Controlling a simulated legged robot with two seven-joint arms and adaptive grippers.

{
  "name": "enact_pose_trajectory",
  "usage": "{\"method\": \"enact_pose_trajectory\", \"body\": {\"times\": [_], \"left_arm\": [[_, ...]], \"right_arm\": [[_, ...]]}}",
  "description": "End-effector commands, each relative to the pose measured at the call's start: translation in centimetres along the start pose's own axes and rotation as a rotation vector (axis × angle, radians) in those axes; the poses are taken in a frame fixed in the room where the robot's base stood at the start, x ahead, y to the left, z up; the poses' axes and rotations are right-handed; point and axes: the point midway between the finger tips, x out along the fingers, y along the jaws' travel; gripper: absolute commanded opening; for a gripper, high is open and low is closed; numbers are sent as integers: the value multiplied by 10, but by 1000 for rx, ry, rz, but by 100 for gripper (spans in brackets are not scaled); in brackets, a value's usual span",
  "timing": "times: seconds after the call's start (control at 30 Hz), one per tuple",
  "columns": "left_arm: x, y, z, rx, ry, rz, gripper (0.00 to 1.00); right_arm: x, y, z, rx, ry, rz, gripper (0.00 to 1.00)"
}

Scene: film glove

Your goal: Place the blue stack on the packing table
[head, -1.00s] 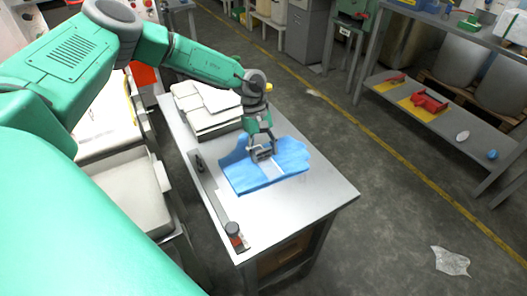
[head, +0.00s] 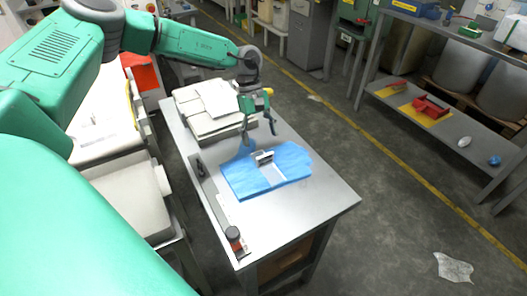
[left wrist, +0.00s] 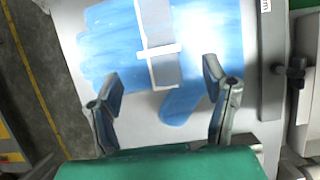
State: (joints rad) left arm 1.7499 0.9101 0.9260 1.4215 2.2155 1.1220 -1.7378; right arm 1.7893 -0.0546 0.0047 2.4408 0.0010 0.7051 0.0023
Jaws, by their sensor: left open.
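The blue stack (head: 290,163) lies flat on the grey metal packing table (head: 310,207), glove-shaped, with a pale band and a raised grey-white clip (head: 264,156) across it. It also shows in the left wrist view (left wrist: 112,45), beyond my fingertips, with its band and clip (left wrist: 155,50). My left gripper (head: 258,132) is open and empty, above the table at the back edge of the stack and apart from the clip. Its two spread fingers also show in the left wrist view (left wrist: 160,95). My right gripper is in neither view.
White stacked sheets (head: 212,105) lie at the table's back left. A dark rail with a knob (head: 233,233) runs along the left edge. A pale tray (head: 125,195) stands left of the table. A shelf (head: 430,115) is across the floor. The table's front right is bare.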

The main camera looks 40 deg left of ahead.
Motion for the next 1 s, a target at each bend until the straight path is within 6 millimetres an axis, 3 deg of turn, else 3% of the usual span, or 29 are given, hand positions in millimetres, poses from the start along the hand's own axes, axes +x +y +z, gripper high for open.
{"method": "enact_pose_trajectory", "body": {"times": [0.1, 0.3, 1.0], "left_arm": [[-24, 0, 0, 0, 0, 4, 68], [-45, 0, -1, -1, -1, 1, 68], [-53, 0, 1, 0, -1, 0, 68]], "right_arm": [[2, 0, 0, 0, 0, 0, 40], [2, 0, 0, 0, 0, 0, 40], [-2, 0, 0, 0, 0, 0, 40]]}}
